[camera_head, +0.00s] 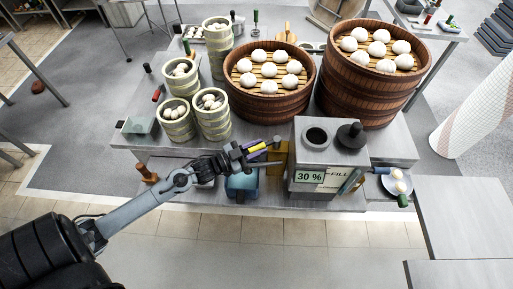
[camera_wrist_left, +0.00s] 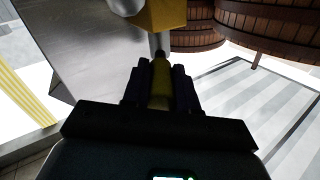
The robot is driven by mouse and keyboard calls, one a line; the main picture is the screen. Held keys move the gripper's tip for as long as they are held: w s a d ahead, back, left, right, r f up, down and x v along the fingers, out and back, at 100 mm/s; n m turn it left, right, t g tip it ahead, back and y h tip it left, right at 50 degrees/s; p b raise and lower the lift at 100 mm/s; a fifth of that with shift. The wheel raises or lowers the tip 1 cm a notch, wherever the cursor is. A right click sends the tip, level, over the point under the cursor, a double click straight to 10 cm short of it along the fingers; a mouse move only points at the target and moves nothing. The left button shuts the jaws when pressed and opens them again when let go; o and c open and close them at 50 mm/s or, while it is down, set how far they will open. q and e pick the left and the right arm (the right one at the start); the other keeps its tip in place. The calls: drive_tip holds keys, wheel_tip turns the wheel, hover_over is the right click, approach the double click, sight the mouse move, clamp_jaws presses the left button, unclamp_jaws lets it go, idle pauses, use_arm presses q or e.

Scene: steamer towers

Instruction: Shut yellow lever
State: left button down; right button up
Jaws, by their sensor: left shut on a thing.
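The yellow lever (camera_head: 257,148) sticks out to the left of a yellow valve block (camera_head: 278,157), beside the grey filling machine (camera_head: 328,180). My left gripper (camera_head: 260,152) is shut on the lever. In the left wrist view the yellow lever handle (camera_wrist_left: 160,80) lies between the dark fingers (camera_wrist_left: 160,88), with a pale metal stem running to the yellow block (camera_wrist_left: 163,15). The fingers hide part of the handle. My right gripper is not in view.
Large brown steamers (camera_head: 270,107) with buns stand behind the lever, and small pale steamers (camera_head: 213,126) stand behind left. A blue object (camera_head: 242,187) sits below the gripper. The machine's display reads 30 %. Open floor lies in front of the table.

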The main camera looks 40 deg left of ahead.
use_arm(q)
drive_tip(key=shift+a+h, duration=0.1)
drive_tip(key=shift+h, duration=0.2)
drive_tip(key=shift+w+a+f+m+g+h+b, duration=0.15)
drive_tip(key=shift+a+m+g+h+b, duration=0.15)
drive_tip(key=shift+m+h, duration=0.2)
drive_tip(key=shift+w+a+r+m+g+h+b, duration=0.1)
drive_tip(key=shift+w+a+m+g+h+b, duration=0.15)
drive_tip(key=shift+m+h, duration=0.2)
drive_tip(key=shift+w+a+f+m+g+h+b, duration=0.15)
drive_tip(key=shift+a+m+g+h+b, duration=0.25)
drive_tip(key=shift+m+h+b, duration=0.4)
drive_tip(key=shift+w+a+m+g+h+b, duration=0.25)
drive_tip(key=shift+m+g+h+b, duration=0.2)
drive_tip(key=shift+g+h+b, duration=0.25)
drive_tip(key=shift+w+a+m+g+h+b, duration=0.2)
drive_tip(key=shift+m+g+h+b, duration=0.35)
drive_tip(key=shift+b, duration=0.3)
drive_tip(key=shift+w+a+m+g+h+b, duration=0.15)
drive_tip(key=shift+a+m+g+h+b, duration=0.15)
drive_tip(key=shift+g+h+b, duration=0.35)
drive_tip(key=shift+d+r, duration=0.1)
drive_tip(key=shift+r, duration=0.1)
drive_tip(key=c, duration=0.9)
unclamp_jaws()
